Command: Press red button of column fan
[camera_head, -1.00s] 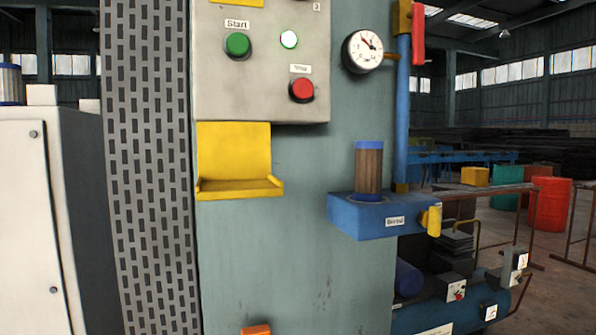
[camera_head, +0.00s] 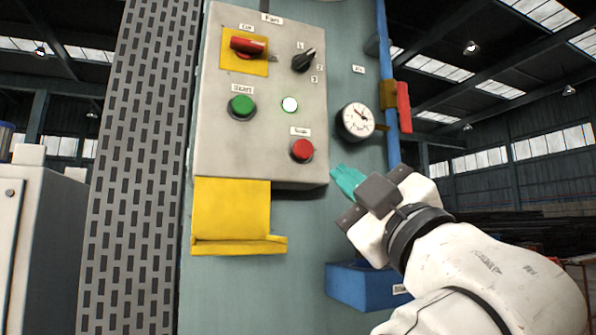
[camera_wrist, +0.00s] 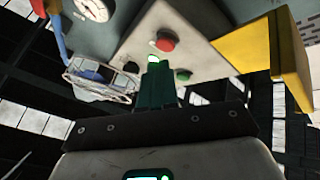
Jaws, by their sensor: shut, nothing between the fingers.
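The red button (camera_head: 302,150) sits at the lower right of the grey control panel (camera_head: 220,150), under a small label. In the wrist view the red button (camera_wrist: 166,45) is near the top middle, just beyond my fingertips. My gripper (camera_head: 346,179) is shut, with teal fingers, and holds nothing. In the head view its fingertips are to the lower right of the red button, apart from it in the picture. In the wrist view the fingers (camera_wrist: 155,75) point up toward the panel.
A green button (camera_head: 242,107) and a lit white-green lamp (camera_head: 290,104) are on the panel. A red switch (camera_head: 248,45) and black knob (camera_head: 304,60) are above. A gauge (camera_head: 356,121) is right of the panel. A yellow shelf (camera_head: 232,215) juts out below, beside a blue box (camera_head: 362,285).

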